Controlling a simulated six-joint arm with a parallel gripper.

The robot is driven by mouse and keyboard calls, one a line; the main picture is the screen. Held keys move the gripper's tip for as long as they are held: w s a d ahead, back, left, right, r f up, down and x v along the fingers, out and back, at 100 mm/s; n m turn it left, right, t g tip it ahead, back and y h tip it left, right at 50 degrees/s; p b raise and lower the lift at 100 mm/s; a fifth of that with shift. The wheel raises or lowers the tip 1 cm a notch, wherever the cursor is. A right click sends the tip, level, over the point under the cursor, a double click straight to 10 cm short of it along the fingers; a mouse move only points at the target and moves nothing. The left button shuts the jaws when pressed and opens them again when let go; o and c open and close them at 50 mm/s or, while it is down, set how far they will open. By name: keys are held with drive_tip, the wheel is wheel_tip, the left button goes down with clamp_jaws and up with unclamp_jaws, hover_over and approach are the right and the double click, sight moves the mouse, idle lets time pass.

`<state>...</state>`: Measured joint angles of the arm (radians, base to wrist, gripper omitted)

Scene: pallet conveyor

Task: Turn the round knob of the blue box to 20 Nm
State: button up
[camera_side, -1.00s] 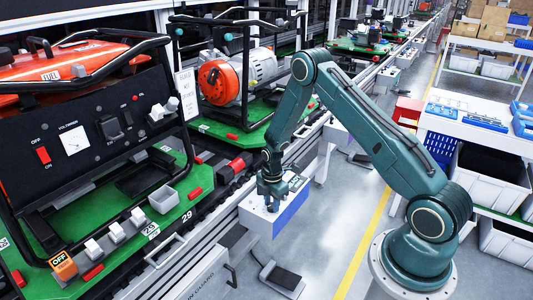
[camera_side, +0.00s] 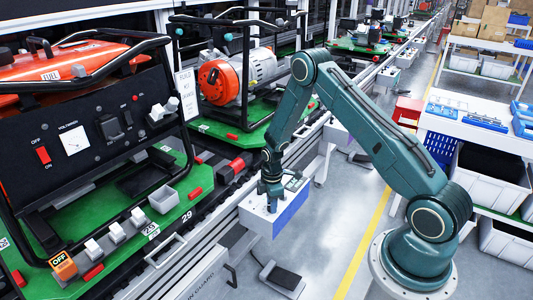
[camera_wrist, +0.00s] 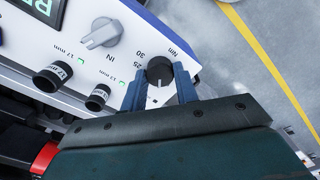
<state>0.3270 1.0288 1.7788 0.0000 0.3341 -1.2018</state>
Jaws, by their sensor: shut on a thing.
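The blue box (camera_side: 282,221) with a white top is mounted at the conveyor's edge in the side view. A white line marks the knob's face; the rest of the scale is hidden by my gripper. My gripper (camera_wrist: 160,88) is shut on the round knob, with one blue finger on each side. In the side view my gripper (camera_side: 270,200) points down onto the box top.
On the same panel are a grey selector knob (camera_wrist: 102,34) near IN, two black sockets marked 17 mm and 13 mm (camera_wrist: 98,97), and a green display (camera_wrist: 42,8). A generator on a green pallet (camera_side: 170,215) stands left.

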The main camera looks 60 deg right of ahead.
drive_tip(key=m, duration=1.2)
drive_tip(key=shift+r+m, duration=0.1)
drive_tip(key=shift+m, duration=0.3)
drive_tip(key=o, duration=1)
drive_tip(key=shift+r, duration=0.1)
wheel_tip(320, 180, up, 14)
drive_tip(key=shift+f, duration=0.2)
